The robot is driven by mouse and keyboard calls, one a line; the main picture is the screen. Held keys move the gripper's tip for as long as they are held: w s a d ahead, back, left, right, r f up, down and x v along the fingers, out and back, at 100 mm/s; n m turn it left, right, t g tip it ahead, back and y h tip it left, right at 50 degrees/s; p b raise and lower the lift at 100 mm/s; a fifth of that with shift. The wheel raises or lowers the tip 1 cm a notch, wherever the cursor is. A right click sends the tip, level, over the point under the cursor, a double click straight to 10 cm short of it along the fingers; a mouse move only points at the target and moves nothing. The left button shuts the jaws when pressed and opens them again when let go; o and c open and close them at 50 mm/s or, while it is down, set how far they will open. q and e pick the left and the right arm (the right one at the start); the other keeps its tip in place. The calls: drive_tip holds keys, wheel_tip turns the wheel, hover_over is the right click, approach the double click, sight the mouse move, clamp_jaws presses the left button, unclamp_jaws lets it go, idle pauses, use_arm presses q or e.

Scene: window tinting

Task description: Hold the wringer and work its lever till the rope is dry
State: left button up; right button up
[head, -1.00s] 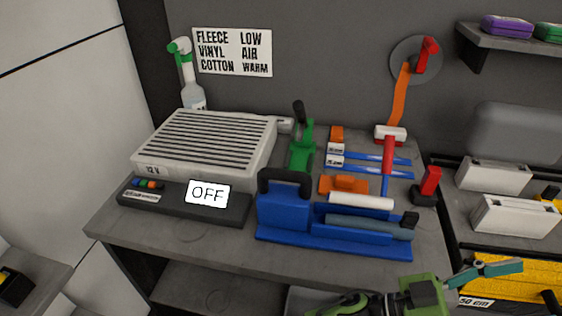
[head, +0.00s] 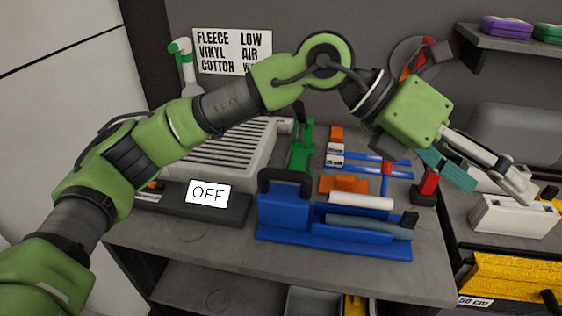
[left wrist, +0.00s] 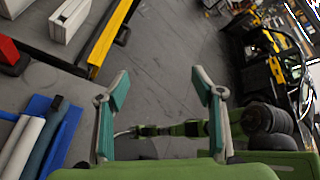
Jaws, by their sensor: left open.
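No rope is clearly identifiable, and I cannot tell for sure which tool is the wringer. A blue device (head: 283,213) with a black handle stands at the bench's front, with a white roller (head: 360,202) and a grey-blue roll (head: 365,227) beside it. A green tool (head: 301,148) stands upright behind it; its top is partly hidden by my arm. My left gripper (head: 498,186) is open and empty, right of the red upright piece (head: 428,186). Its spread fingers also show in the left wrist view (left wrist: 160,85). Part of my right arm shows there; its jaws are unclear.
A white slatted unit (head: 225,160) and a dark panel reading OFF (head: 207,193) stand at left, partly behind my left arm. An orange block (head: 343,185) and blue-handled tools lie behind the blue device. White blocks (head: 512,216) and a yellow piece (head: 515,278) are at right.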

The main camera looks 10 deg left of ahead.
sight(280, 170)
use_arm(q)
drive_tip(key=w+a+f+m+t+y, duration=0.2)
drive_tip(key=w+a+f+m+y, duration=0.3)
drive_tip(key=w+a+f, duration=0.5)
drive_tip(key=a+y, duration=0.2)
drive_tip(key=a, duration=0.4)
drive_tip(key=w+a+f+m+y, duration=0.1)
drive_tip(key=a+y, duration=0.1)
drive_tip(key=a, duration=0.4)
drive_tip(key=w+a+y, duration=0.1)
drive_tip(key=a+y, duration=0.2)
drive_tip(key=a, duration=0.3)
drive_tip(key=shift+a+f+m, duration=0.2)
drive_tip(key=shift+a+m, duration=0.1)
drive_tip(key=shift+a+f, duration=0.2)
drive_tip(key=shift+f, duration=0.05)
wheel_tip(280, 170, down, 12)
drive_tip(key=shift+d+r, duration=0.1)
drive_tip(key=shift+r, duration=0.15)
drive_tip(key=shift+s, duration=0.1)
clamp_jaws()
